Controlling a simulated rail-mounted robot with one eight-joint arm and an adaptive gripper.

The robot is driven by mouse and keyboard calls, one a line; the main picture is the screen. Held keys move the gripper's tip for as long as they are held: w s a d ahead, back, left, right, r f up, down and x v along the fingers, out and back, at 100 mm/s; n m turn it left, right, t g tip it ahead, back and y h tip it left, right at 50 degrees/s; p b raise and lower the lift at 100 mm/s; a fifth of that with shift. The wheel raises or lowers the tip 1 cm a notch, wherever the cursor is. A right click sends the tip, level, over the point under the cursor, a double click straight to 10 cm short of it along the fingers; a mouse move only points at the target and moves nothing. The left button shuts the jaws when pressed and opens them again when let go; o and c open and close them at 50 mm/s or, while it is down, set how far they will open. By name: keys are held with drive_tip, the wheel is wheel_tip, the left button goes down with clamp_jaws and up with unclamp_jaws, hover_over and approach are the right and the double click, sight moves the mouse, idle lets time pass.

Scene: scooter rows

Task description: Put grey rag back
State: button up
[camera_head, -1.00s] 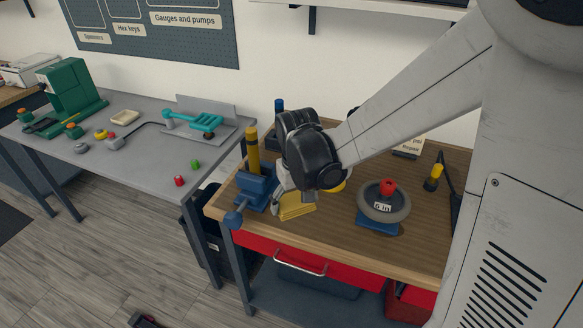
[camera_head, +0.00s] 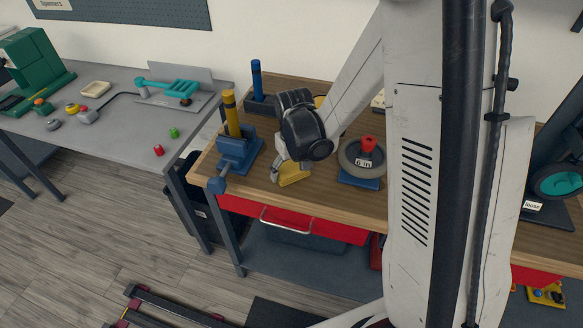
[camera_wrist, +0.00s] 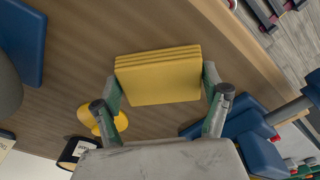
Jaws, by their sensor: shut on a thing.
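No grey rag can be made out in either view. My gripper (camera_wrist: 161,80) has its two fingers on either side of a yellow, folded, layered block like a stack of cloths (camera_wrist: 160,76), and is shut on it. In the head view, the yellow block (camera_head: 294,174) shows below my dark wrist, at the wooden bench (camera_head: 325,200) between the vise and the wheel. I cannot tell whether it touches the bench top. My wrist hides part of it there.
A blue vise (camera_head: 238,152) with a yellow cylinder (camera_head: 231,112) stands left. A grey wheel with a red knob (camera_head: 367,146) sits right on a blue base. A blue cylinder (camera_head: 256,76) stands behind. A grey table (camera_head: 125,140) holds small parts. Bench top is bare at the front.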

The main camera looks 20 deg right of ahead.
sight(292, 171)
drive_tip(key=shift+f, duration=0.15)
drive_tip(key=o, duration=1.1)
wheel_tip(292, 171, up, 12)
drive_tip(key=s, duration=0.1)
drive_tip(key=s+r+m+t, duration=0.1)
drive_tip(key=s+r+t, duration=0.2)
drive_tip(key=s+r, duration=0.3)
drive_tip(key=s+r+t, duration=0.3)
drive_tip(key=s+r, duration=0.2)
drive_tip(key=s, duration=0.6)
drive_tip(key=shift+s+r+m, duration=0.35)
drive_tip(key=shift+m, duration=0.05)
